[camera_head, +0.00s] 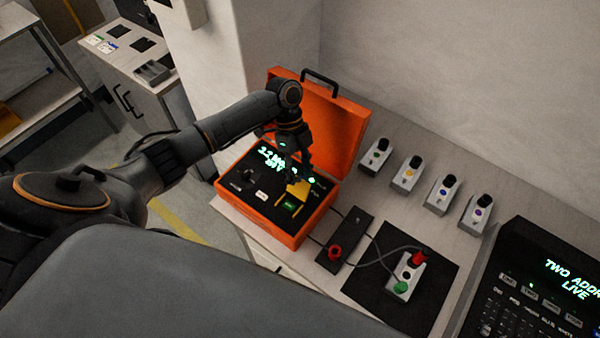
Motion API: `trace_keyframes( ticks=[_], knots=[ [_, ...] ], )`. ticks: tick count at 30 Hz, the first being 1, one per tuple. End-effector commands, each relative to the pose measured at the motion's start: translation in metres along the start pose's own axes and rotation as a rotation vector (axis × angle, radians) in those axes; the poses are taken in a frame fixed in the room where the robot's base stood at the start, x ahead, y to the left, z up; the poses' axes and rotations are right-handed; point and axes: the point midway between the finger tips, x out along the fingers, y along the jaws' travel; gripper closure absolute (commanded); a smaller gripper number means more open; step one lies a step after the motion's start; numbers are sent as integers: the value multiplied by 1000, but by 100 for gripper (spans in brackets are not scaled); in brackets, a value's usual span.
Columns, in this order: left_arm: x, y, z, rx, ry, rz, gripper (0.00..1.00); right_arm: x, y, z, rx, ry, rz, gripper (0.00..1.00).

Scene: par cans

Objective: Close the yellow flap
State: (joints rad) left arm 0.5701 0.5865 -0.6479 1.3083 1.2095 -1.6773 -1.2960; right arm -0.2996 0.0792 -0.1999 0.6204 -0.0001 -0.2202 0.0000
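The yellow flap (299,188) is on the black panel inside an open orange case (271,228), toward the panel's right side. It looks raised at an angle, beside a small green-lit element (290,204). My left gripper (303,175) reaches down over the panel from above, with its fingertips just above and beside the flap. Whether it touches the flap I cannot tell. The fingers are dark and small, so their opening is unclear. The gripper and wrist hide part of the panel and its glowing text. My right gripper is not in view.
The case's orange lid (340,130) stands open behind my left gripper. Several small grey boxes (408,174) line the table's back. A black pedal-like strip (346,240), a dark mat (437,272) with a cabled box (407,272), and a console (545,290) lie right.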

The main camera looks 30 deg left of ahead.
Motion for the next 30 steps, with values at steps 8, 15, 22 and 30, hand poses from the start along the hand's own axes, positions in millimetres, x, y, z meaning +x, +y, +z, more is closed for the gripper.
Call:
trace_keyframes(
  ticks=[8, 15, 22, 30],
  knots=[
    [0, -1, -1, 1, 2, -3, 60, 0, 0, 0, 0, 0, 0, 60],
    [-12, -2, -1, 0, 2, -4, 60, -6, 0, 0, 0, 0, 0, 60],
    [-29, -3, -1, 0, 1, -3, 60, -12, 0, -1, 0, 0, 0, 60],
    [-47, -5, 0, -1, 0, -1, 60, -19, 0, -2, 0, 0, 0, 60]
  ],
)
